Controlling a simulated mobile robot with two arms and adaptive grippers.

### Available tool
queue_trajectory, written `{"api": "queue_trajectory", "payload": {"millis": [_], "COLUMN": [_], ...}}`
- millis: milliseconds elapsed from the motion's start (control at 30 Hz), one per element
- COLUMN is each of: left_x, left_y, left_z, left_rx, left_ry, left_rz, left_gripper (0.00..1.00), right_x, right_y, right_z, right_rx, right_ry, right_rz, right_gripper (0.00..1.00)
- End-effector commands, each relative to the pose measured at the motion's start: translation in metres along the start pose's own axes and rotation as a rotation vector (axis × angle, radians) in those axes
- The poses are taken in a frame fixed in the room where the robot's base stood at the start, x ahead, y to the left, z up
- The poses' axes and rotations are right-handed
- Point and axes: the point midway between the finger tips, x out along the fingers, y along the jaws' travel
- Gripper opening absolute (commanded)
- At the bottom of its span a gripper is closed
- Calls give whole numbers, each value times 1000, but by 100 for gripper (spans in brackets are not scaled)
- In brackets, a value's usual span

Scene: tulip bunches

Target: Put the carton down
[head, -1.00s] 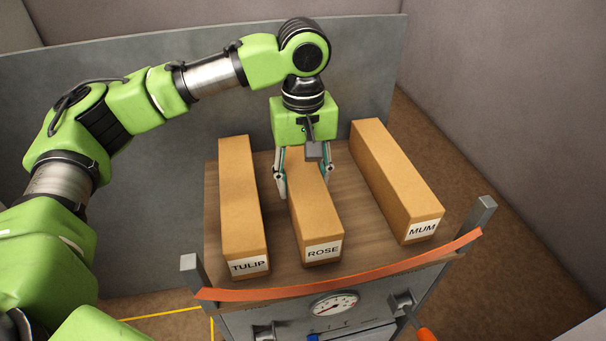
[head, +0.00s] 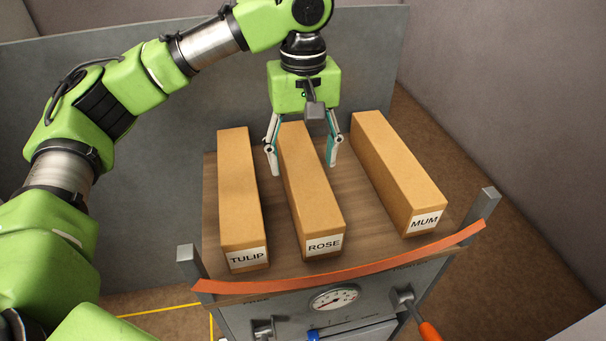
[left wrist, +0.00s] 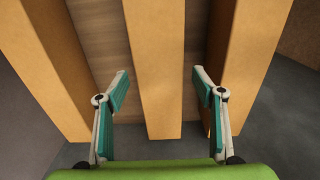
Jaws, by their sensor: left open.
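The ROSE carton (head: 310,190) is a long tan box lying on the wooden top, between the TULIP carton (head: 239,190) and the MUM carton (head: 398,170). My left gripper (head: 304,172) is open above the far part of the ROSE carton, one finger on each side of it and apart from it. In the left wrist view the ROSE carton (left wrist: 158,70) runs between the open fingers, with a gap on both sides. My right gripper is not in view.
The wooden top (head: 285,235) has narrow bare strips between the cartons. An orange strap (head: 350,272) spans its front edge between two grey posts. A grey panel (head: 150,190) stands behind. A gauge (head: 335,298) is on the front below.

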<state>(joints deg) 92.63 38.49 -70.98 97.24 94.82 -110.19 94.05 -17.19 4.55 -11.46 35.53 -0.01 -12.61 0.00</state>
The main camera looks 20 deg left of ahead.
Motion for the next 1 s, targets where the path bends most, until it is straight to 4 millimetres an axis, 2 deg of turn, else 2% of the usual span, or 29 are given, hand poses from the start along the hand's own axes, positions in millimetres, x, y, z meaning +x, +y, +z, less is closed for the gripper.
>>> {"api": "queue_trajectory", "payload": {"millis": [33, 133, 200, 400, 600, 1000], "left_x": [-9, -34, -48, -72, -80, -80], "left_y": [1, 1, 0, 0, 0, 0], "left_z": [0, 0, 0, 0, 0, 0], "left_rx": [1, 1, 0, 1, 2, 2], "left_ry": [3, 3, 4, 2, 0, 0], "left_rz": [5, 5, 1, 0, 0, 0], "left_gripper": [62, 62, 62, 62, 62, 62], "right_x": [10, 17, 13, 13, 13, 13], "right_y": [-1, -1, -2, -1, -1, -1], "right_z": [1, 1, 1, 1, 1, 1], "right_rx": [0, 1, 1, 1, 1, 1], "right_ry": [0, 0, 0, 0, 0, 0], "right_rz": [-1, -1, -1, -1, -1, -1], "right_gripper": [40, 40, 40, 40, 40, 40]}}
